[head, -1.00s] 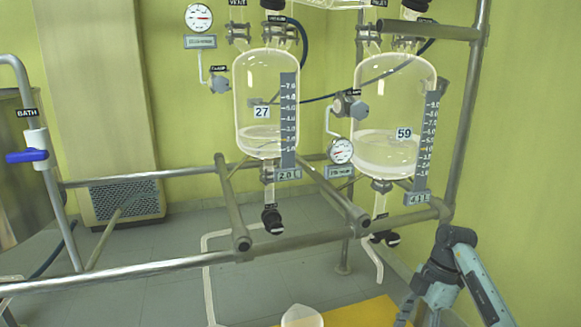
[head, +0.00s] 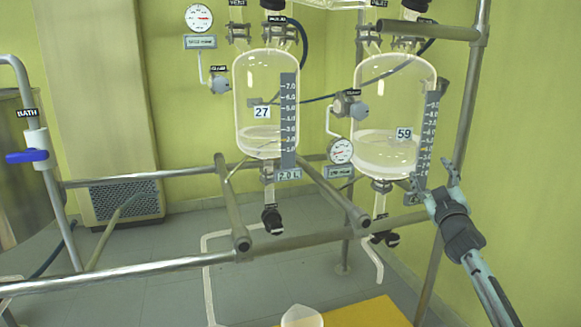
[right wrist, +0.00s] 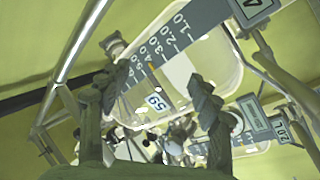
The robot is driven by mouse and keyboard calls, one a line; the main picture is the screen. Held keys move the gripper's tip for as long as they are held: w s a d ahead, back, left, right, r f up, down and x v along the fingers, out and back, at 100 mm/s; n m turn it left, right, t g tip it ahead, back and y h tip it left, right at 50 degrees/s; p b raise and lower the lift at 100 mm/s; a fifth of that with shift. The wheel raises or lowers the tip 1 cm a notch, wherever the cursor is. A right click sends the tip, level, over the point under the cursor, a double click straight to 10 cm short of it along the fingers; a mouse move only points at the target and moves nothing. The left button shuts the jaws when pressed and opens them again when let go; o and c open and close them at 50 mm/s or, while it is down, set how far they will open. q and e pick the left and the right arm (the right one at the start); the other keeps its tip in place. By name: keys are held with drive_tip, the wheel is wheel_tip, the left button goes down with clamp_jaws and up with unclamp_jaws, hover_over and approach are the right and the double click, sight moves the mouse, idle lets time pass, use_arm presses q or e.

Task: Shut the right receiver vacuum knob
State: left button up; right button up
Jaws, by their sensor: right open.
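The right receiver (head: 385,150) is the clear glass vessel marked 59, with pale liquid in its lower part. At the top edge of the head view a dark knob (head: 415,7) sits above its right neck, partly cut off; its small label is too blurred to read. A grey knob (head: 359,110) is at the vessel's left side. My right gripper (head: 436,188) is open and empty, pointing up, beside the lower right of this receiver and well below the top knob. In the right wrist view its fingers (right wrist: 152,100) are spread, with the receiver (right wrist: 205,60) beyond. My left gripper is not in view.
The left receiver (head: 262,90), marked 27, stands beside the right one. Metal frame rails (head: 150,265) run below both, and an upright post (head: 466,110) stands just right of the right receiver. Black drain knobs (head: 272,219) hang below.

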drive_tip(key=s+d+f+m+g+h, duration=0.2)
drive_tip(key=d+f+m+g+h, duration=0.35)
drive_tip(key=f, duration=0.75)
drive_tip(key=s+a+f+g+y, duration=0.2)
drive_tip(key=s+f+g, duration=0.25)
drive_tip(key=f, duration=0.35)
drive_tip(key=s+a+f+g+y, duration=0.1)
drive_tip(key=s+f+g+y, duration=0.15)
drive_tip(key=s+f, duration=0.4)
drive_tip(key=s+a+f+n+g, duration=0.1)
drive_tip(key=s+a+f+g, duration=0.35)
drive_tip(key=s+f, duration=1)
drive_tip(key=s+a+f, duration=0.2)
drive_tip(key=s+f, duration=0.1)
drive_tip(key=s, duration=0.4)
drive_tip(key=s+a+f+y, duration=0.1)
drive_tip(key=s+a+f, duration=0.1)
drive_tip(key=s, duration=0.6)
drive_tip(key=s+a+f+y, duration=0.1)
drive_tip(key=s+a+f, duration=0.2)
drive_tip(key=s, duration=0.4)
drive_tip(key=shift+s+f+g, duration=0.2)
drive_tip(key=shift+f+g, duration=0.2)
drive_tip(key=shift+f, duration=0.1)
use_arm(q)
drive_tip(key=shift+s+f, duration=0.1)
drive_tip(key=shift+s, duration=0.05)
use_arm(e)
drive_tip(key=shift+a, duration=0.1)
